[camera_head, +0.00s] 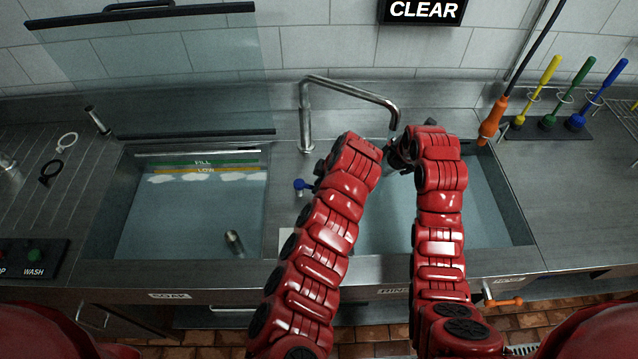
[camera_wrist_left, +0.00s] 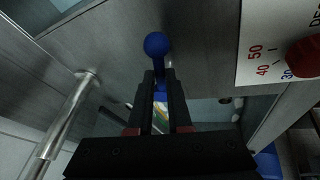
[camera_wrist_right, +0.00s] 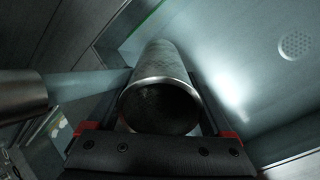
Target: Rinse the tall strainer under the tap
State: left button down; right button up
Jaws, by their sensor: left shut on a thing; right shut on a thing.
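The tall strainer (camera_wrist_right: 160,65) is a grey metal tube in my right gripper (camera_wrist_right: 158,98), its round open end facing the camera in the right wrist view. A pale stream runs from the tap spout (camera_wrist_right: 20,92) toward its side. In the head view the right gripper (camera_head: 402,155) is just below the end of the tap (camera_head: 350,88), and the strainer is mostly hidden there. My left gripper (camera_wrist_left: 158,85) is shut on the blue tap lever (camera_wrist_left: 157,45) with a ball end; the lever also shows in the head view (camera_head: 304,185).
The left basin (camera_head: 190,205) holds water and a metal cylinder (camera_head: 234,243). The right basin (camera_head: 485,205) lies under the right arm. An orange sprayer (camera_head: 490,122) hangs beside it. Coloured brushes (camera_head: 580,95) stand at right. A dial panel (camera_wrist_left: 280,50) is near the left gripper.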

pick_arm(q)
jog(key=c, duration=0.8)
grip_release()
jog(key=shift+c, duration=0.2)
jog(key=v, duration=1.2)
